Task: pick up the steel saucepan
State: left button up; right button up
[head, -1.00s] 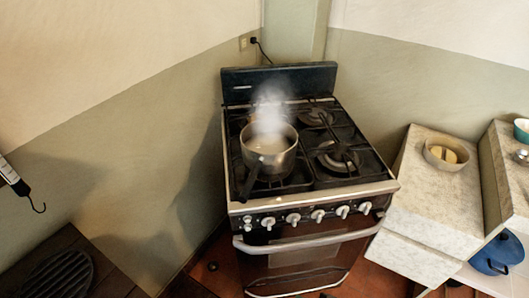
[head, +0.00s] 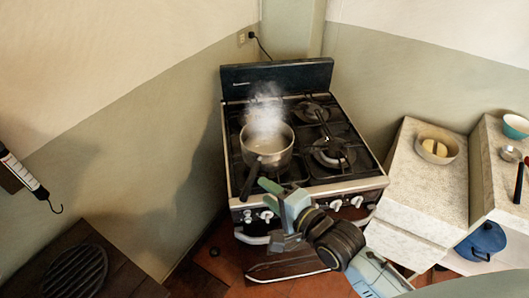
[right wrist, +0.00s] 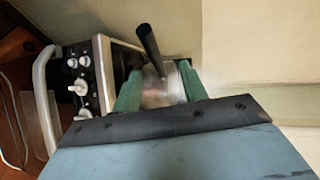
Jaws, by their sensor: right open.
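The steel saucepan (head: 267,143) stands on the front left burner of the stove, with steam rising from it. Its dark handle (head: 250,182) points to the stove's front. My right gripper (head: 276,198) is open and empty at the stove's front edge, just right of the handle. In the right wrist view, the saucepan (right wrist: 160,90) shows blurred by steam between the two green fingers (right wrist: 158,80), beyond them, with its black handle (right wrist: 150,45) pointing up. I see no contact. My left gripper is out of view.
The stove (head: 345,178) has a row of front knobs and an oven bar, partly behind my right arm. A marble counter (head: 405,200) at right holds a bowl (head: 437,148). A blue pot (head: 482,242) sits lower right. A dark grill (head: 78,272) lies lower left.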

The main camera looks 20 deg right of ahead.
aim_at(253, 181)
jog(key=x, duration=0.8)
jog(key=shift+w+f, duration=0.1)
jog(key=shift+f, duration=0.3)
jog(key=shift+d, duration=0.1)
grip_shut()
dwell(0.9)
jog(key=shift+r, duration=0.25)
